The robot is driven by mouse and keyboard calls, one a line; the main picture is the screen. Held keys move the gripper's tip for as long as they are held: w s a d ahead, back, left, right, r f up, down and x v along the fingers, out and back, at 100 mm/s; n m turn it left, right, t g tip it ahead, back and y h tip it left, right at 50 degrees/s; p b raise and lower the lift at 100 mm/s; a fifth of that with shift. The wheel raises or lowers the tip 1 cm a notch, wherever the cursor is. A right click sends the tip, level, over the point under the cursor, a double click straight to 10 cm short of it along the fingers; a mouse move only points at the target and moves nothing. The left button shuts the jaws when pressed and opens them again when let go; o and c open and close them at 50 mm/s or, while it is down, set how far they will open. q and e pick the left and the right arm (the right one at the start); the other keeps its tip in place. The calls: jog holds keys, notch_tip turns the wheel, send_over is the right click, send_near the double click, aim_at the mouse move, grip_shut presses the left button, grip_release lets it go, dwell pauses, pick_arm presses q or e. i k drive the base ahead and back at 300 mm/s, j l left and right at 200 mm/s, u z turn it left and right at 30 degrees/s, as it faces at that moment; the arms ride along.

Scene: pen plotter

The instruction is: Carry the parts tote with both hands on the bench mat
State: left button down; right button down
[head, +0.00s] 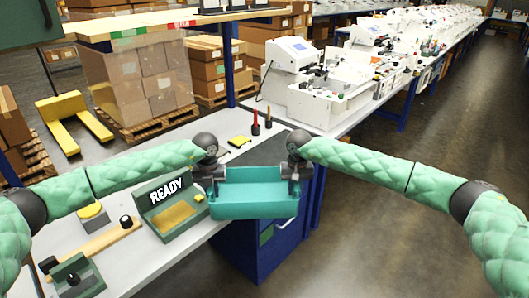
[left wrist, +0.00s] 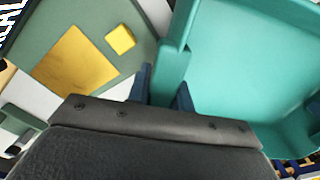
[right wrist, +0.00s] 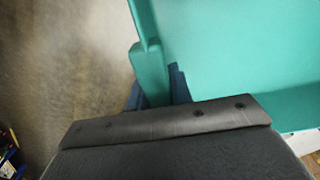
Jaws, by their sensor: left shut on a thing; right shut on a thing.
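The parts tote (head: 254,206) is a teal open box in the middle of the head view, in front of the dark bench mat (head: 262,150). It hides part of the mat and overlaps the bench's front edge; I cannot tell its height. My left gripper (head: 213,182) is shut on the tote's left end wall, and the teal wall passes between its fingers in the left wrist view (left wrist: 165,88). My right gripper (head: 292,180) is shut on the right end wall, seen also in the right wrist view (right wrist: 158,88). The tote looks roughly level and its visible inside looks empty.
A green READY fixture (head: 172,205) with a yellow plate stands just left of the tote. A yellow-topped block (head: 239,141) and two upright tools (head: 262,121) stand behind. White machines (head: 325,90) line the bench further back. Open floor (head: 380,230) lies to the right.

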aim_at(263, 160)
jog(key=i+l, duration=0.1)
jog(key=i, duration=0.45)
jog(key=i+l, duration=0.15)
jog(key=i, duration=0.4)
